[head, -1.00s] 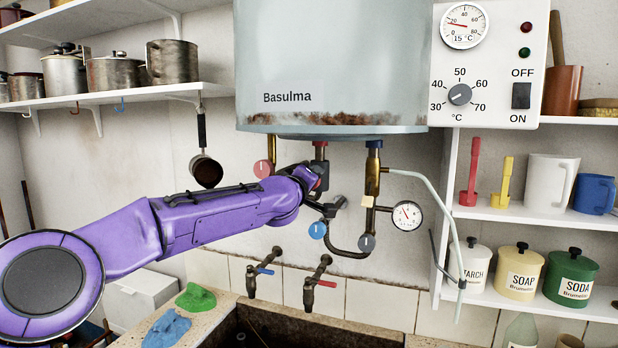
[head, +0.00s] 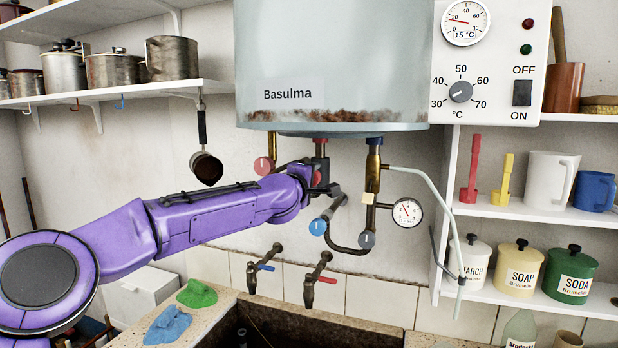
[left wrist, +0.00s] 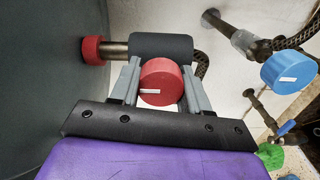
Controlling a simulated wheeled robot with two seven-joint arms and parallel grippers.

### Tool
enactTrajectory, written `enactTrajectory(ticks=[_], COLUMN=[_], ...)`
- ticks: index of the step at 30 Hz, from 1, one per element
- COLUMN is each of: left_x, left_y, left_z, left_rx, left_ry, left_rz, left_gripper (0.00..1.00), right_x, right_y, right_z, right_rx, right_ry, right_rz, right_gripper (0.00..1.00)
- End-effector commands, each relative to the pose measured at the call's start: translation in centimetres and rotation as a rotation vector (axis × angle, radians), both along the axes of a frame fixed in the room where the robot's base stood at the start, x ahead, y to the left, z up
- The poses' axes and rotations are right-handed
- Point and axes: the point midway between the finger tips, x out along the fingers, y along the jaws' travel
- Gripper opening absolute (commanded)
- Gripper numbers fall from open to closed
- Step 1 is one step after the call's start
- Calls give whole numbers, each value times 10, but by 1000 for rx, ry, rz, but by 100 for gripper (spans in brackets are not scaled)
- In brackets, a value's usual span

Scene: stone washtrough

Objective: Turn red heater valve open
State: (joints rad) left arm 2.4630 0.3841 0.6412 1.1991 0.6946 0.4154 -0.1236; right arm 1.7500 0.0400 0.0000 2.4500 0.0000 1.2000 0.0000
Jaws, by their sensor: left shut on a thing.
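The red heater valve knob (left wrist: 162,82) shows in the left wrist view with a white mark on its face. My left gripper (left wrist: 161,88) is shut on it, with a grey finger on either side. In the head view, the knob (head: 317,179) is mostly hidden behind my purple left wrist, under the boiler on the pipe with a red collar (head: 320,142). My right gripper is in neither view.
A paler red knob (head: 264,166) hangs to the left of my gripper. A blue knob (head: 317,228), a grey knob (head: 367,240) and a pressure gauge (head: 407,212) are close by on the right. The boiler (head: 335,60) is above, two taps (head: 318,280) below.

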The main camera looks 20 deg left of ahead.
Motion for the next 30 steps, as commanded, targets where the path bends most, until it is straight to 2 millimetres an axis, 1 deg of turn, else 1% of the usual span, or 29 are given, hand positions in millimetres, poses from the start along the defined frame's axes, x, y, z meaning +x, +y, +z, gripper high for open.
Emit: enactTrajectory(ticks=[8,9,10,11,18,21,23,27,30], left_x=[0,0,0,0,0,-7,-16,-51,-74], left_y=[0,0,0,0,0,0,0,2,2], left_z=[2,2,2,2,1,-1,-2,-2,-1], left_rx=[-1,-1,-1,-1,0,0,0,-1,0], left_ry=[-2,-2,-2,-2,-1,-2,-4,-5,-6], left_rz=[0,0,0,0,0,0,-2,-2,-2], left_gripper=[15,56,65,70,70,70,70,70,70], right_x=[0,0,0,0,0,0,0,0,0], right_y=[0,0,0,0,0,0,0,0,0], right_z=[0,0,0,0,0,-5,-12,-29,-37], right_rx=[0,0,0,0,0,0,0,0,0], right_ry=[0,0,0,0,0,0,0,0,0], right_rz=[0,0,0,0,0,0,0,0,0], right_gripper=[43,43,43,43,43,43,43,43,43])
